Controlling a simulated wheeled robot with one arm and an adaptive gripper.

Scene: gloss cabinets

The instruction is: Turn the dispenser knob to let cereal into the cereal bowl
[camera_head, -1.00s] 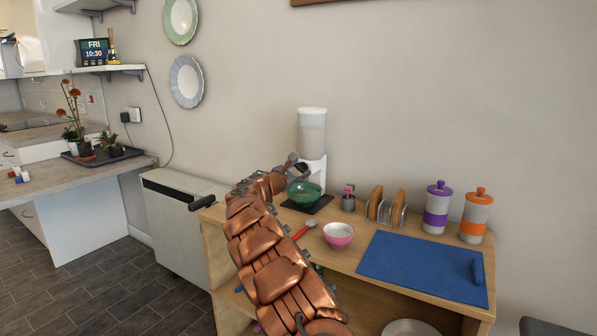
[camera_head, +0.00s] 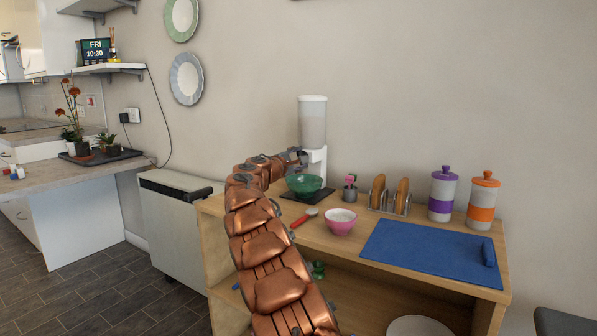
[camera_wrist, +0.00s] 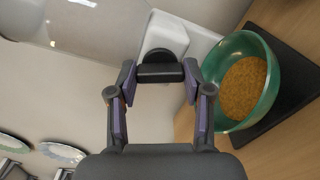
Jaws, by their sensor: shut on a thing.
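The white cereal dispenser (camera_head: 313,122) stands on the wooden shelf unit against the wall. Its dark knob (camera_wrist: 162,72) sits between my gripper's fingers in the wrist view. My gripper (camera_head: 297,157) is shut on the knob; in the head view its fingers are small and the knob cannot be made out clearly. The green cereal bowl (camera_head: 303,186) stands under the dispenser on a dark mat (camera_head: 291,195). In the wrist view, the bowl (camera_wrist: 236,50) is right of the gripper, and brown cereal (camera_wrist: 245,87) covers its bottom.
A pink bowl (camera_head: 340,226) and red spoon (camera_head: 304,217) lie in front. Right are toast in a rack (camera_head: 390,205), purple (camera_head: 442,195) and orange (camera_head: 482,201) canisters and a blue mat (camera_head: 430,248). A white heater (camera_head: 176,228) stands left.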

